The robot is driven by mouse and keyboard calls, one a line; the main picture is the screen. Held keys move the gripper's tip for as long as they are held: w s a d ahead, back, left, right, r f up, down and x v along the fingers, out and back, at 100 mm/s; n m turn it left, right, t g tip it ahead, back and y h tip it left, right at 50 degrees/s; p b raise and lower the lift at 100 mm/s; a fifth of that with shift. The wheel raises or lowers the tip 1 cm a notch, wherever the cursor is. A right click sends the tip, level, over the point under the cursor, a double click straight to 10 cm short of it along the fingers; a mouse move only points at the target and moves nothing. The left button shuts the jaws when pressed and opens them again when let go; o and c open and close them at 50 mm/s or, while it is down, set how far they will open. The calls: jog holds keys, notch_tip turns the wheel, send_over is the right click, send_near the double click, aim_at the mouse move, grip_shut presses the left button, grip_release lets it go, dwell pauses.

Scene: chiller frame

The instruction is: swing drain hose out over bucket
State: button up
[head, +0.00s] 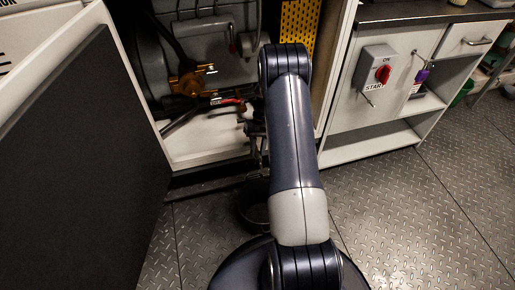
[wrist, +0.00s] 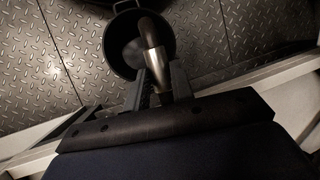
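The drain hose (wrist: 147,30) shows in the wrist view as a short dark tube with a shiny metal sleeve (wrist: 156,65). Its dark end overlaps the bucket in this view; its height above it is unclear. The black bucket (wrist: 117,48) is on the floor below, with its handle at the top. My gripper (wrist: 157,84) has one finger on each side of the sleeve. I cannot tell whether the fingers touch it. In the head view my arm hides the gripper and hose, and the dark bucket (head: 252,208) is partly hidden beside the arm.
The chiller's open door (head: 85,165) stands at the left. Brass fittings and a red-handled lever (head: 227,101) are inside the frame. A cabinet with a red switch (head: 383,74) is at the right. The plate floor (head: 420,220) at the right is clear.

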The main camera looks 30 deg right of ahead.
jog(key=o, duration=0.4)
jog(key=shift+r, duration=0.1)
jog(key=p+v, duration=0.2)
jog(key=v, duration=0.8)
jog(key=shift+w+d+r+p, duration=0.15)
jog(key=shift+r+p, duration=0.15)
jog(key=b+x, duration=0.2)
jog(key=x, duration=0.8)
jog(key=shift+f+b, duration=0.3)
jog(key=shift+f, duration=0.05)
jog(key=shift+a+f, duration=0.1)
jog(key=shift+a, duration=0.3)
